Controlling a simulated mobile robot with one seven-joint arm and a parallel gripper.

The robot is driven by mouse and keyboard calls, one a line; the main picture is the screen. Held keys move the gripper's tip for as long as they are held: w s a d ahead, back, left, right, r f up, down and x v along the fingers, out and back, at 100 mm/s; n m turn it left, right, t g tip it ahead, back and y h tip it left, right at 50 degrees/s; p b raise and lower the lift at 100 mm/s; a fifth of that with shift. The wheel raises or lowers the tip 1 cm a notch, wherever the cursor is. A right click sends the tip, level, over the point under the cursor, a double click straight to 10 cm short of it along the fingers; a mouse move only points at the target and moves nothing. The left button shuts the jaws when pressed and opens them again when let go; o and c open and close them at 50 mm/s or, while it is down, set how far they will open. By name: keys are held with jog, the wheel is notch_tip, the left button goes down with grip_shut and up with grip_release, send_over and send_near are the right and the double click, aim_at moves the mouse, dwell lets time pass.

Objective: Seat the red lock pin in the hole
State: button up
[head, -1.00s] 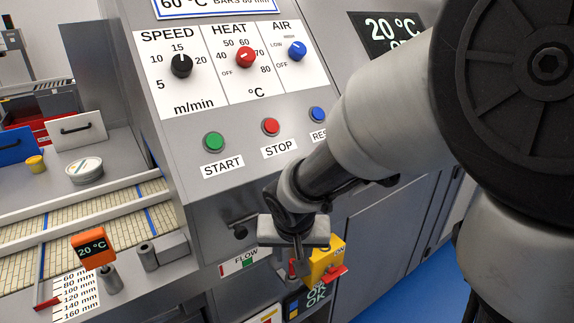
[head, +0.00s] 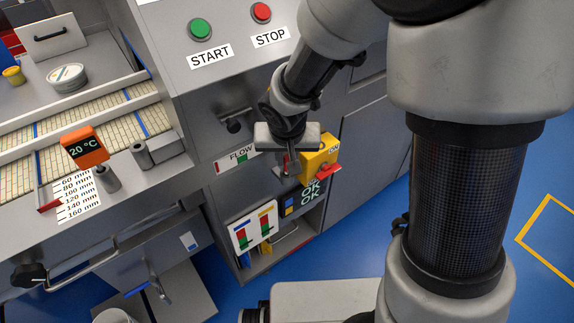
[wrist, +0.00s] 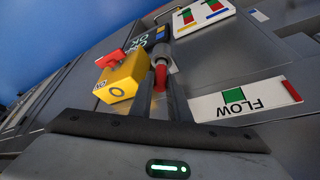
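The red lock pin (wrist: 160,77) shows in the wrist view between my two finger tips. The fingers appear to touch it on both sides. A grey cylindrical collar (wrist: 161,56) lies just beyond the pin, in line with it; I cannot tell whether the pin is inside it, and the hole itself is hidden. In the head view my gripper (head: 286,166) is in front of the grey machine, right of the FLOW label (head: 238,158) and just left of the yellow box (head: 318,158). The pin is mostly hidden there by my gripper.
The yellow box has a red lever (head: 328,171) close beside my fingers. Below is an open bay with a white card of coloured bars (head: 255,228) and an OK display (head: 311,191). A black knob (head: 234,126) sits up left. Blue floor is clear at right.

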grip_shut()
